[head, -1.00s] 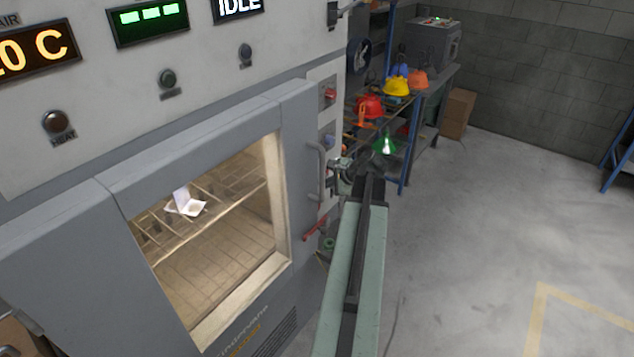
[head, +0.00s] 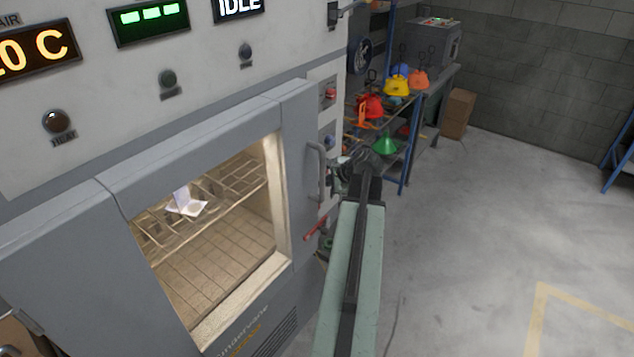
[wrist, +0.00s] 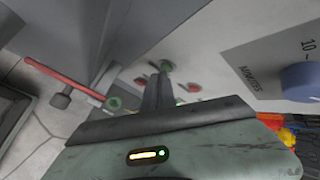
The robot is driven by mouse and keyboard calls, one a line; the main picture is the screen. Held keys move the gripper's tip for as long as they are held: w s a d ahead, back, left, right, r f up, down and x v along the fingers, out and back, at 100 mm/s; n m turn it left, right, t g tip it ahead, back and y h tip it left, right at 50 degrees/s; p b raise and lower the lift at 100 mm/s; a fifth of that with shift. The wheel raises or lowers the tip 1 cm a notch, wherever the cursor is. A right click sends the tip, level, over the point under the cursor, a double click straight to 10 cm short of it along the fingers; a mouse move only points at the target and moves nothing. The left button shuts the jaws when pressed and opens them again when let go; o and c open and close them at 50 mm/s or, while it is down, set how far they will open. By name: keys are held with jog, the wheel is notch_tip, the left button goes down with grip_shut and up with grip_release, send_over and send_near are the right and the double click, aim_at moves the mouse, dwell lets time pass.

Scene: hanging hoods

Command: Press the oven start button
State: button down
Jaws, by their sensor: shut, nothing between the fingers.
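The oven (head: 60,260) fills the left of the head view, its door shut and its display reading IDLE. My gripper (head: 340,180) is beside the door handle, at the oven's right-hand control strip. In the wrist view my gripper (wrist: 160,75) is shut and empty, its fingers pointing at the panel. Part of the panel is hidden behind the fingers and my arm.
A blue knob (wrist: 300,82) marked MINUTES is at the right of the wrist view. A red lever (wrist: 65,78) sticks out at the left. The door handle (head: 317,172) is close to my gripper.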

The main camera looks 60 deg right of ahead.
jog(key=shift+w, duration=0.2)
jog(key=shift+s, duration=0.1)
dwell(0.4)
jog(key=shift+s, duration=0.7)
jog(key=s, duration=0.5)
dwell(0.9)
